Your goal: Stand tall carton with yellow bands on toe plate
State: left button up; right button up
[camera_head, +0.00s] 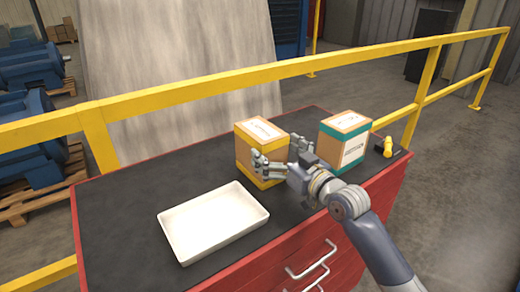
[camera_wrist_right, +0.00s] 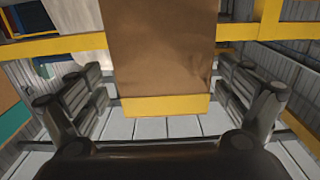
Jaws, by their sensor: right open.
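The tall carton with yellow bands (camera_head: 254,149) stands upright on the dark top of a red cabinet. It is brown with a white label on top. My right gripper (camera_head: 281,155) is open at the carton's near right side, its fingers spread to either side. In the right wrist view the carton (camera_wrist_right: 162,50) fills the middle between the open fingers (camera_wrist_right: 165,98), with a yellow band at its lower edge. I cannot tell whether the fingers touch it. No toe plate can be made out. My left gripper is out of view.
A carton with teal bands (camera_head: 342,139) stands to the right on the cabinet top (camera_head: 130,200). A yellow-and-black item (camera_head: 388,147) lies beyond it. An empty white tray (camera_head: 175,234) lies front left. A yellow railing (camera_head: 180,92) runs behind the cabinet.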

aim_at(258, 133)
jog(key=shift+w+a, duration=0.2)
jog(key=shift+w, duration=0.1)
jog(key=shift+w+a, duration=0.2)
jog(key=p+x, duration=0.2)
jog(key=x, duration=0.3)
jog(key=shift+s+a+f, duration=0.1)
jog(key=shift+a, duration=0.05)
jog(key=shift+c, duration=0.8)
jog(key=c, duration=1.5)
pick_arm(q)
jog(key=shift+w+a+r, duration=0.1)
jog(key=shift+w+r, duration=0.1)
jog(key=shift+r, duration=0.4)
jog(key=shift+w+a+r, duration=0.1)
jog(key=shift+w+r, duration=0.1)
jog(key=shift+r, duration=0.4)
